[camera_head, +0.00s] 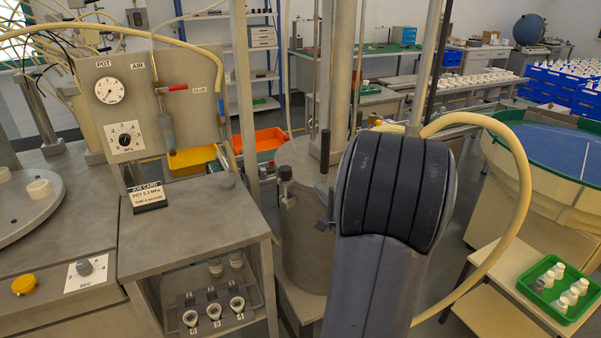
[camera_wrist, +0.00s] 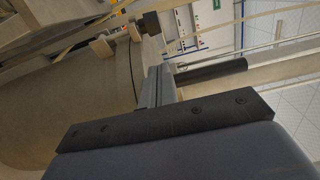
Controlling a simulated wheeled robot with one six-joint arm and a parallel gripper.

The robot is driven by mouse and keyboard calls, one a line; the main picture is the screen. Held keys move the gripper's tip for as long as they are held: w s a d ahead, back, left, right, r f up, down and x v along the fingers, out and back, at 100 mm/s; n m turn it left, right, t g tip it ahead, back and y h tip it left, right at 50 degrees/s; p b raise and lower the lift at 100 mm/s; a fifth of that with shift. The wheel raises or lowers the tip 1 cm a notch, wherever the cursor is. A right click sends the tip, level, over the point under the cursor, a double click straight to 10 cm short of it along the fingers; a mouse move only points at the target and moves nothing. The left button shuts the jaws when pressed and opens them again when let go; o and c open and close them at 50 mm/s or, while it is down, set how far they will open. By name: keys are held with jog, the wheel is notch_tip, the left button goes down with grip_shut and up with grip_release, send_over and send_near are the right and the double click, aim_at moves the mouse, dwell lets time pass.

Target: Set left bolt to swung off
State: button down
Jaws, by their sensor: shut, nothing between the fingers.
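The steel pressure pot (camera_head: 305,255) stands mid-picture, partly hidden behind my arm. At its left rim is a bolt with a black knob (camera_head: 285,173) and a grey metal body, looking upright in the head view. A pot-side bolt with a black knob (camera_wrist: 151,23) shows at the top of the wrist view, beside the pot wall (camera_wrist: 80,105); I cannot tell for certain that it is the same bolt. My gripper (camera_wrist: 158,85) is shut and empty, its grey fingers apart from that knob. In the head view my arm hides most of the gripper.
A black bar-shaped handle (camera_wrist: 212,70) is close to the right of my fingers in the wrist view. A gauge panel (camera_head: 150,100) and a steel bench (camera_head: 190,225) stand left of the pot. A cream hose (camera_head: 515,190) loops at right.

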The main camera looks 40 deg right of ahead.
aim_at(301, 182)
jog(key=w+p, duration=0.1)
jog(key=w, duration=0.2)
jog(key=w+d, duration=0.1)
jog(key=w, duration=0.2)
jog(key=w+p, duration=0.1)
jog(key=w, duration=0.3)
jog(key=shift+d+p, duration=0.3)
jog(key=shift+d, duration=0.1)
jog(key=shift+s+a+f+b, duration=0.1)
jog(key=shift+f+b, duration=0.05)
jog(key=shift+b, duration=0.7)
jog(key=shift+a+n, duration=0.25)
jog(key=shift+n, duration=0.05)
jog(key=shift+d+b, duration=0.1)
jog(key=shift+b, duration=0.3)
